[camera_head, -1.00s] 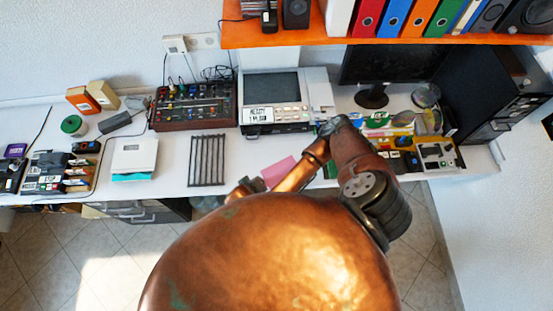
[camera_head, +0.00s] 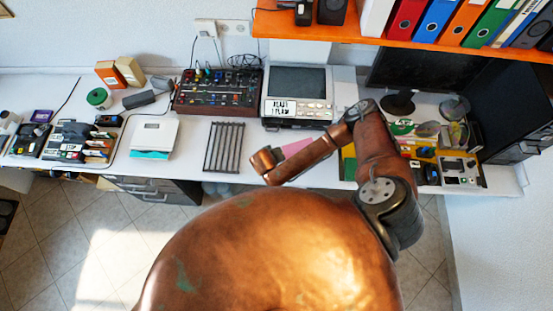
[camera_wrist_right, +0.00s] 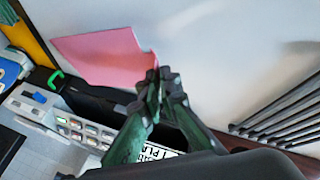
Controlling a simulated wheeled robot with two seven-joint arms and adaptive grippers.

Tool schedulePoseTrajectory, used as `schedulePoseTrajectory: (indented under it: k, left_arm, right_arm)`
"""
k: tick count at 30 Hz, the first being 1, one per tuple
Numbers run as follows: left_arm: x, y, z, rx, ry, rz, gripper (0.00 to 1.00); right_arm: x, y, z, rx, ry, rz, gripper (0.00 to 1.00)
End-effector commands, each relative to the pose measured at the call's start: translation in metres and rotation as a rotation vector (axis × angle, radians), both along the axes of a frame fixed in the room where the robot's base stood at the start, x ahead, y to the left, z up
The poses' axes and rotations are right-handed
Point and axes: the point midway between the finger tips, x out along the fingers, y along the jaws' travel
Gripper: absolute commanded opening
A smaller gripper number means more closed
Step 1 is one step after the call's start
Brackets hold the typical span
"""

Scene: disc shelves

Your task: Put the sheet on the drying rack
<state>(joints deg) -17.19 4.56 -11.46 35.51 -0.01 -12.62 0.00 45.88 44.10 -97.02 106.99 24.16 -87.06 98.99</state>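The pink sheet (camera_head: 298,148) lies on the white desk, partly hidden by my right arm in the head view. In the right wrist view the sheet (camera_wrist_right: 100,55) has a raised, bent corner at my right fingertips. My right gripper (camera_wrist_right: 160,78) has its green fingers together, apparently pinching that corner. The hand itself is hidden in the head view. The drying rack (camera_head: 224,147), a flat frame of dark bars, lies on the desk left of the sheet. It also shows at the right of the wrist view (camera_wrist_right: 285,115). My left gripper is not in view.
A device with a screen and label (camera_head: 297,95) stands behind the sheet. A mixer-like console (camera_head: 218,92) stands behind the rack. A white box (camera_head: 153,137) sits left of the rack. Boards and small parts (camera_head: 440,160) crowd the right. An orange shelf (camera_head: 400,40) overhangs the back.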

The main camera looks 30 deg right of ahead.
Motion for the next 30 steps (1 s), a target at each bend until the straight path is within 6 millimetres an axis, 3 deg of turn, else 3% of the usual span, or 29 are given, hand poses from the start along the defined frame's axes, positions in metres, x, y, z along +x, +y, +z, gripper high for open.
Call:
schedulePoseTrajectory:
  k: [12,23,30]
  left_arm:
    - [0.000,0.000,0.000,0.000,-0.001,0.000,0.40]
    - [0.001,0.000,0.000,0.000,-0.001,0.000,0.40]
    - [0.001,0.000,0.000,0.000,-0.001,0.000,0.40]
  right_arm:
    - [0.009,-0.004,-0.039,-0.001,-0.002,0.003,0.00]
    - [0.007,-0.004,-0.043,0.000,0.000,0.001,0.00]
    - [0.007,-0.004,-0.043,0.000,0.000,0.001,0.18]
